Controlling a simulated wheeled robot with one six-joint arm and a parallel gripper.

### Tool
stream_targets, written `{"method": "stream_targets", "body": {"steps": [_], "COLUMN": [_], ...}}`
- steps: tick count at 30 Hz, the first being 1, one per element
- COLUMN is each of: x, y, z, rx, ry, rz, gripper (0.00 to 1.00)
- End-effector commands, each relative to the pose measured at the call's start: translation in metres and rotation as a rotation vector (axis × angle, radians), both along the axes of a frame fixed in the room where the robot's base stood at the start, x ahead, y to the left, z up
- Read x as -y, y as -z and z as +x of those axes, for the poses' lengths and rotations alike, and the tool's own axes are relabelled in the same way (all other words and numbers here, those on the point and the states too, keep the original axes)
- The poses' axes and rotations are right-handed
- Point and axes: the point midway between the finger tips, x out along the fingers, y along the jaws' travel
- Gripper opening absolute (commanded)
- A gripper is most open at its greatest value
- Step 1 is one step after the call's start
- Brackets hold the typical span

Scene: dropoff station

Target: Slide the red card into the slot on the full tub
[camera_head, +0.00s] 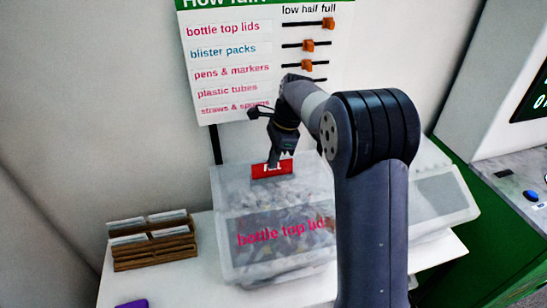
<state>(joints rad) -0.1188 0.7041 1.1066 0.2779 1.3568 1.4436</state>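The red card (258,171) stands upright at the back top edge of the clear tub (231,267) labelled "bottle top lids". White lettering on the card is partly covered by my gripper (273,163), which is right in front of it. The tub looks filled with pale pieces. I cannot tell whether the card sits in a slot or is only held above the rim. The slot itself is hidden. The fingertips are small and dark, and whether they grip the card cannot be made out.
A wooden rack (155,243) with white cards stands left of the tub on the white table (190,290). A purple item (132,304) lies at the front left. A second clear tub (455,200) is at the right, partly behind my arm. A "How full" board (240,75) with orange sliders hangs behind.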

Motion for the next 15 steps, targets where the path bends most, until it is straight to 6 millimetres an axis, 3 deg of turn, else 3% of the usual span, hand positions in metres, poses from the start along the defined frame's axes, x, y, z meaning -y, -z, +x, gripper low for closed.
{"method": "stream_targets", "body": {"steps": [15], "x": [0.0], "y": [0.0067], "z": [0.0], "rx": [0.0], "ry": [0.0], "rz": [0.0], "gripper": [0.0]}}
